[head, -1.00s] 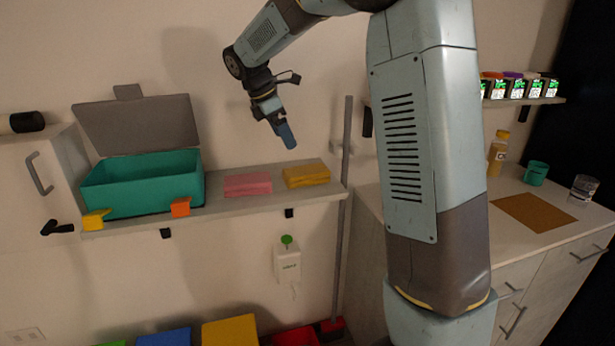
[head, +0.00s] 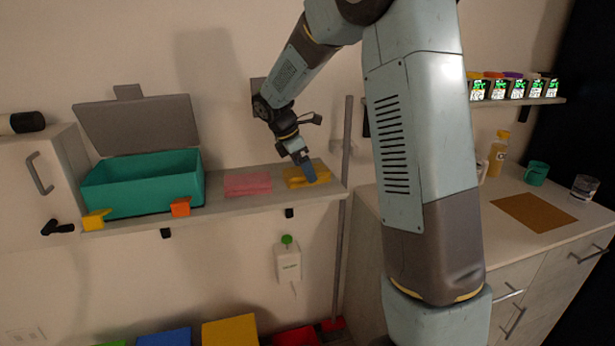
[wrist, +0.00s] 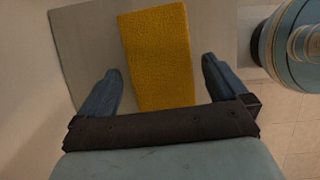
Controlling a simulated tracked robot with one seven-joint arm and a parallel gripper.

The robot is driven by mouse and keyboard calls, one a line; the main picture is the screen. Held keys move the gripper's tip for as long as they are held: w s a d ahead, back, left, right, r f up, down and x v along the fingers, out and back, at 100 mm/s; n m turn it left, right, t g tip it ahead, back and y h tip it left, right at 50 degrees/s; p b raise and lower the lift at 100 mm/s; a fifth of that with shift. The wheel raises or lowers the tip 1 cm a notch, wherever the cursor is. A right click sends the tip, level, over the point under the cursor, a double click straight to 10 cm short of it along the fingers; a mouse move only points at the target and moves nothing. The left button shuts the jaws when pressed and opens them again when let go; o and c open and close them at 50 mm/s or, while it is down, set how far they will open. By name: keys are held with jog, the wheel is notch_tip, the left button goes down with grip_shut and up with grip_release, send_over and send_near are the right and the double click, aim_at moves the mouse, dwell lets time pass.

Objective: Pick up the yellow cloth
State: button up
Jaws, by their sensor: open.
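The yellow cloth (head: 320,170) lies folded on the wall shelf, near the shelf's right end. In the wrist view the yellow cloth (wrist: 158,52) runs lengthwise between my two fingers. My gripper (head: 309,178) is over the cloth, and its fingers hide part of the cloth in the head view. In the wrist view my gripper (wrist: 160,82) is open, with one blue finger on each side of the cloth and a gap to it. I cannot tell whether the fingertips touch the shelf.
A pink cloth (head: 247,183) lies left of the yellow cloth on the shelf (head: 225,203). An open teal box (head: 145,190) stands further left. A vertical grey pole (head: 344,215) is close on the right. A white dispenser (head: 289,265) hangs below the shelf.

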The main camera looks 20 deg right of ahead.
jog(key=shift+d+f, duration=0.2)
jog(key=shift+f, duration=0.3)
jog(key=shift+c, duration=0.5)
jog(key=c, duration=0.9)
